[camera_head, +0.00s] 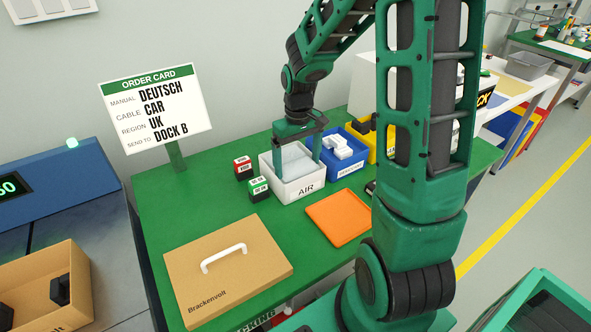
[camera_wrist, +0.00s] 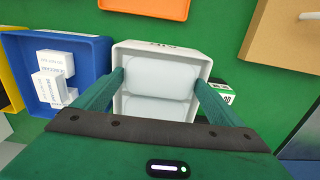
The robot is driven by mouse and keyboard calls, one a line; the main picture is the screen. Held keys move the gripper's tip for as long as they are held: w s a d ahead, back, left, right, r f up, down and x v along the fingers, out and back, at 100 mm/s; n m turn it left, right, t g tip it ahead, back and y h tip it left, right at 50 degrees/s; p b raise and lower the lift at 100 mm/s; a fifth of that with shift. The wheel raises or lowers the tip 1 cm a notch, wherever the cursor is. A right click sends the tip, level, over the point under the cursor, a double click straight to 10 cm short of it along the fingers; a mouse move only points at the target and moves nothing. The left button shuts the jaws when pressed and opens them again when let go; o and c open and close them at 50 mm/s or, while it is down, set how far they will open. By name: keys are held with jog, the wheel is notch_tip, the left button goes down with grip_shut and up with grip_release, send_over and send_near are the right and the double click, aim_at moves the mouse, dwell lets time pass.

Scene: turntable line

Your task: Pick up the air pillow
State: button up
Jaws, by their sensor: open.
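The air pillow (camera_wrist: 160,77) is a pale, translucent two-part cushion lying in the white bin marked AIR (camera_head: 293,189). It also shows in the head view (camera_head: 291,158), partly behind my gripper. My gripper (camera_head: 298,152) points down over the bin. In the wrist view its two green fingers (camera_wrist: 158,85) are open, one on each side of the pillow, near the bin's side walls. I cannot tell whether the fingertips touch the pillow or how deep they reach.
A blue bin with white boxes (camera_head: 348,169) stands right of the AIR bin, and a yellow bin (camera_head: 384,150) beyond it. Small red and green boxes (camera_head: 258,188) stand at its left. An orange tray (camera_head: 340,217) and a cardboard box with a white handle (camera_head: 226,270) lie in front. An order card (camera_head: 155,108) stands behind.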

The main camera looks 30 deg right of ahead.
jog(key=shift+f, duration=0.5)
jog(key=c, duration=0.7)
jog(key=shift+r, duration=0.2)
